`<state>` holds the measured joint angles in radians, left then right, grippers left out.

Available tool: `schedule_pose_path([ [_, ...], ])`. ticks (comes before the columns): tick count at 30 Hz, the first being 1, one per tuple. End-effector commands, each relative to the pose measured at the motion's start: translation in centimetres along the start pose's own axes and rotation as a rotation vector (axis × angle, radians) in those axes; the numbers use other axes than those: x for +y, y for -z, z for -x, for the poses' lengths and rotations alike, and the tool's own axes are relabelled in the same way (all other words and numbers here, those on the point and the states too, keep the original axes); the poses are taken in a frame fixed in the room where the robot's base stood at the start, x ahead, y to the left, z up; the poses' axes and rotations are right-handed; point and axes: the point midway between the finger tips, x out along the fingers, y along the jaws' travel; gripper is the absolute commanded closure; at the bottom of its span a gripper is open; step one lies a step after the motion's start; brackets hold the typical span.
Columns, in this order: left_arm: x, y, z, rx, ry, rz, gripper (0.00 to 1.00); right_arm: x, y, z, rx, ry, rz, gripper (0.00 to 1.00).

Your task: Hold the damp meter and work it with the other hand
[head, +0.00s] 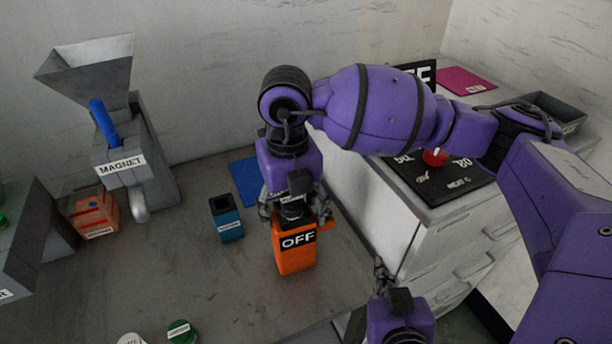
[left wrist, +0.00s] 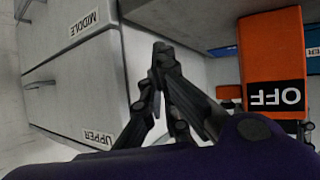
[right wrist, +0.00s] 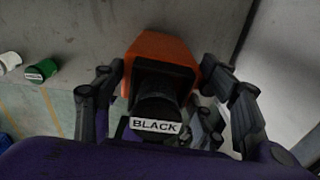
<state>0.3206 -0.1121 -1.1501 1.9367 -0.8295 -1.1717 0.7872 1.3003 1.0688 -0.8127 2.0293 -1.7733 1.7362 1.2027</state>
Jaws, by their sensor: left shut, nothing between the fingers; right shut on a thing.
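The damp meter (head: 294,258) is an orange block with a black panel reading "OFF". My right gripper (head: 292,208) is shut on its black upper part from above. In the right wrist view the fingers sit either side of the orange body (right wrist: 160,48), with a black round part labelled "BLACK" (right wrist: 155,120) nearer the camera. I cannot tell whether its base touches the table. My left gripper (head: 381,268) is shut and empty, lower right of the meter. In the left wrist view its fingertips (left wrist: 160,52) are apart from the meter (left wrist: 271,50), whose "OFF" reads upside down.
A white drawer unit (head: 440,235) with a black control panel (head: 440,185) stands at right. On the table are a blue container (head: 226,220), blue mat (head: 245,182), green cap (head: 180,331), orange box (head: 92,213) and grey "MAGNET" machine (head: 125,150).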

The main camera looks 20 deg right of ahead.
Motion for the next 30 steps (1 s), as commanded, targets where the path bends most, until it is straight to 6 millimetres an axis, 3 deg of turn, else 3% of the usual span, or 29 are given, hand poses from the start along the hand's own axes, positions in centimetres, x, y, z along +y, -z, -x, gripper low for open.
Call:
schedule_pose_path([
  [1,-0.1,3.4,0.5,0.025,0.057,0.108,1.0,0.0,0.0,-0.1,0.001,0.0,-0.001,0.6],
  [3,-1.2,6.4,1.1,0.08,0.165,0.134,1.0,0.0,0.0,-0.1,0.001,0.0,-0.001,0.6],
  [9,-3.5,11.6,3.7,0.229,0.386,0.097,1.0,0.0,0.0,-0.1,0.001,0.0,-0.001,0.6],
  [14,-4.1,12.9,4.8,0.273,0.447,0.095,1.0,0.0,0.0,-0.1,0.002,0.0,0.0,0.6],
  [23,-4.2,12.9,4.8,0.274,0.451,0.094,1.0,0.0,0.1,-0.1,0.002,0.0,0.0,0.6],
  [30,-5.1,13.5,3.0,0.277,0.452,0.091,1.0,0.0,0.0,-0.1,0.002,0.0,0.0,0.6],
])
